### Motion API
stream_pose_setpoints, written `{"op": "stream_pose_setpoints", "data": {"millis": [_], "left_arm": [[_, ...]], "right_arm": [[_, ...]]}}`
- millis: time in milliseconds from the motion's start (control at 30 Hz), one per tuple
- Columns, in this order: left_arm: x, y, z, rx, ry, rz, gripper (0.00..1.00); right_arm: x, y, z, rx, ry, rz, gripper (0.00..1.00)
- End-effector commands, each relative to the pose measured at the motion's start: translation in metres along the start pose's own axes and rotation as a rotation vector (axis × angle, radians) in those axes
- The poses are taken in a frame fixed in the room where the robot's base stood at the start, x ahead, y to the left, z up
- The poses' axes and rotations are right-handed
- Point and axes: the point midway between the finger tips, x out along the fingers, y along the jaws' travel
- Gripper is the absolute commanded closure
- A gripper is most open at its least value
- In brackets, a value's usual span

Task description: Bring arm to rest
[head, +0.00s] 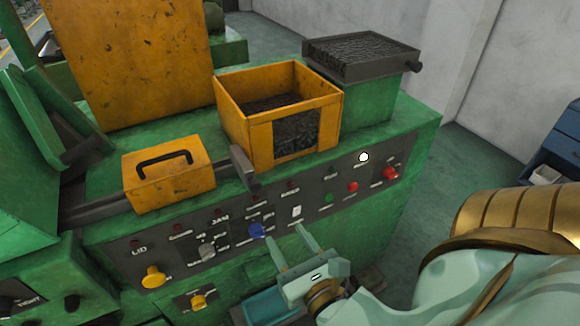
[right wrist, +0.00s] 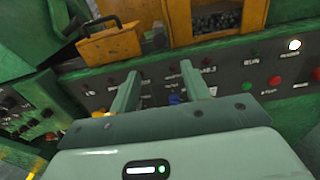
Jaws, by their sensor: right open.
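My right gripper (head: 290,246) is open, with its two fingers apart and nothing between them. It is in front of the control panel (head: 335,210) of the green machine, close to a blue knob (head: 257,230). In the right wrist view both fingers (right wrist: 160,85) point toward the panel, and the blue knob (right wrist: 175,99) shows between them. I cannot tell whether a finger touches the panel. My right arm comes in from the lower right in the head view. My left gripper is in neither view.
A yellow open box (head: 258,139) with dark pieces and a yellow handled cover (head: 168,175) sit on the machine. Red (head: 390,173) and yellow (head: 153,277) knobs stick out of the panel. A teal tray (head: 262,308) lies below.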

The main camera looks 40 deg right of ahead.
Motion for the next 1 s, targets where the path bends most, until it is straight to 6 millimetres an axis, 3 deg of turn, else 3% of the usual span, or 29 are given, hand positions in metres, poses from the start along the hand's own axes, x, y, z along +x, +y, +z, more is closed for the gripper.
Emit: {"op": "stream_pose_setpoints", "data": {"millis": [533,667,767,867,1000], "left_arm": [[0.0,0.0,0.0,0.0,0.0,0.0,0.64],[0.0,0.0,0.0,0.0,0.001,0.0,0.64],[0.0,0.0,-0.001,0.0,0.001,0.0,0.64],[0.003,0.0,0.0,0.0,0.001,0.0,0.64],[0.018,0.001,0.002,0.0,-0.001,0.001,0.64]], "right_arm": [[0.0,0.0,0.001,0.003,-0.001,0.0,0.53],[0.0,0.003,-0.002,0.136,0.014,0.014,0.53],[-0.008,0.009,-0.059,0.423,0.182,0.024,0.53],[-0.03,0.009,-0.144,0.698,0.405,-0.048,0.53],[-0.074,-0.001,-0.27,1.07,0.67,-0.276,0.53]]}}
